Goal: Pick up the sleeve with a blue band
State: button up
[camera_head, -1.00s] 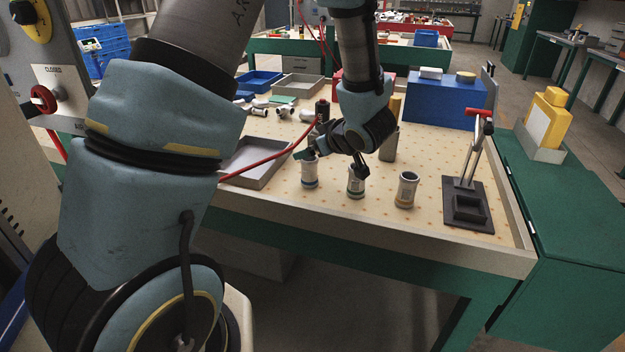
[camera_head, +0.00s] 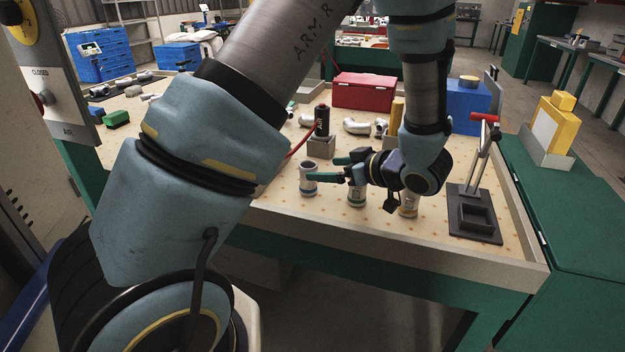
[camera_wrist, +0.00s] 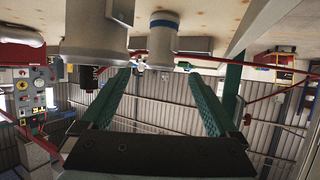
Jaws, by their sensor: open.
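The sleeve with a blue band (camera_head: 308,183) stands upright at the left of a row of three pale sleeves on the pegboard-like table. It also shows upside down in the wrist view (camera_wrist: 163,38), its blue band near its base. The middle sleeve (camera_head: 356,196) has a green band, and the right sleeve (camera_head: 408,208) has an orange one, partly hidden by my wrist. My gripper (camera_head: 326,168) is level, its green fingers pointing left at the blue-banded sleeve. In the wrist view my gripper (camera_wrist: 178,72) is open and empty, the fingers apart.
A dark clamp fixture (camera_head: 474,215) with a red-handled lever stands to the right. Behind the sleeves are a black-and-red bottle in a grey holder (camera_head: 321,147), a red box (camera_head: 363,93), pipe fittings and a blue box (camera_head: 468,107). The table's front edge (camera_head: 400,235) is close.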

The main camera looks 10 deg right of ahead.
aim_at(300, 169)
jog(key=p+x, duration=0.1)
jog(key=x, duration=0.9)
jog(key=shift+w+a, duration=0.2)
grip_shut()
dwell(0.6)
